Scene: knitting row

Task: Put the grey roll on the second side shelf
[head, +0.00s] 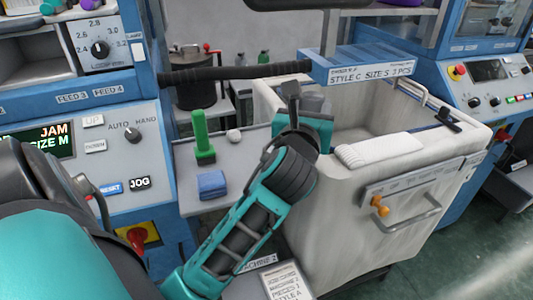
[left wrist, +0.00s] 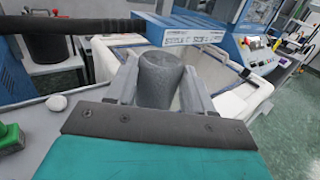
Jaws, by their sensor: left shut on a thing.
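My left gripper (head: 308,108) is shut on the grey roll (left wrist: 158,78). The roll sits between the two fingers in the left wrist view, over the white bin. In the head view the roll (head: 316,102) is mostly hidden behind my wrist. A grey side shelf (head: 185,205) projects from the blue machine at the left, below and to the left of my gripper. It bears a green upright piece (head: 203,140), a blue block (head: 212,185) and a small white ball (head: 234,135). I cannot tell which shelf counts as the second. My right gripper is not in view.
The white bin (head: 335,225) stands right of the shelf, with a folded white cloth (head: 380,150) on its rim. A black bar (head: 235,73) and a blue sign (head: 365,68) cross behind my gripper.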

